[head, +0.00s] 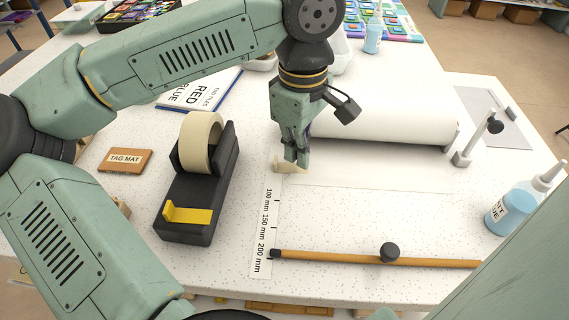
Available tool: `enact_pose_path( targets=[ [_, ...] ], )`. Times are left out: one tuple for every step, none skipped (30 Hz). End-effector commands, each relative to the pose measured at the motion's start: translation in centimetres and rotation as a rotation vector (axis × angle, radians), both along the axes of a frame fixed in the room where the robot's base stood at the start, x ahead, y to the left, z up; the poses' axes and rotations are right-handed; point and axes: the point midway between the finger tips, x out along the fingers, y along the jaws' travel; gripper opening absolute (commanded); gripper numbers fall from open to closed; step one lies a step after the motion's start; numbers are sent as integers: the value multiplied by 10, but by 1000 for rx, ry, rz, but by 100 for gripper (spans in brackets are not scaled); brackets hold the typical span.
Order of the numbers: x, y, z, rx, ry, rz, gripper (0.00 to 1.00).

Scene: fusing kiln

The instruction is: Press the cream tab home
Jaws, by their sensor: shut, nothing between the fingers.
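The cream tab (281,168) is a small piece at the left edge of the white paper sheet (375,177), by the top of the ruler strip. Part of it is hidden behind the fingers. My gripper (298,164) points down over the tab with its fingertips closed together and nothing held. The tips look to be at or just above the tab; I cannot tell whether they touch it. The tab's left end looks slightly raised, though it is too small to be sure.
A black tape dispenser (187,205) with a cream roll (202,140) stands left. A white paper roll (390,120) lies behind the sheet. A wooden bar (340,259) with a black knob lies in front.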

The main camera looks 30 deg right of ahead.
Motion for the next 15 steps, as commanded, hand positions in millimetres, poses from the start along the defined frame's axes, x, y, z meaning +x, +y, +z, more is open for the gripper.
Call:
enact_pose_path(
  targets=[
    [0,0,0,0,0,0,0],
    [0,0,-1,0,0,0,0],
    [0,0,-1,0,0,0,0],
    [0,0,-2,0,0,0,0],
    [0,0,-2,0,0,0,0],
    [0,0,-3,0,0,0,0],
    [0,0,-3,0,0,0,0],
    [0,0,-4,0,0,0,0],
    [0,0,-4,0,0,0,0],
    [0,0,-5,0,0,0,0],
    [0,0,-5,0,0,0,0],
    [0,0,-6,0,0,0,0],
    [0,0,-6,0,0,0,0],
    [0,0,-7,0,0,0,0],
    [0,0,-8,0,0,0,0]
  ],
)
